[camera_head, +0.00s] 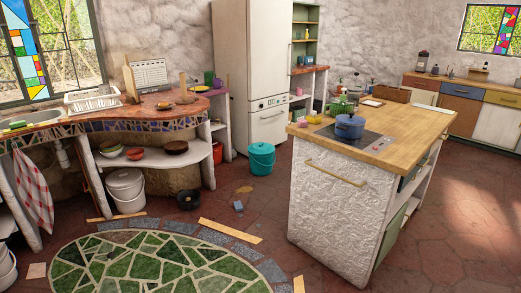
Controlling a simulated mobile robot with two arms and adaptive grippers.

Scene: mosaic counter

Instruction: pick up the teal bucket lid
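A teal bucket (261,164) stands on the red tiled floor, between the curved mosaic counter and the kitchen island. Its teal lid (262,149) sits on top and closes it. The bucket is upright, and its right side is close to the island's left end. Neither of my grippers shows in the head view.
The island (340,205) with a blue pot (349,126) on its hob stands to the right. The mosaic counter (170,108) is on the left, with a white lidded bucket (125,190) below. Loose planks (231,230) and a round green mosaic (150,262) lie on the floor.

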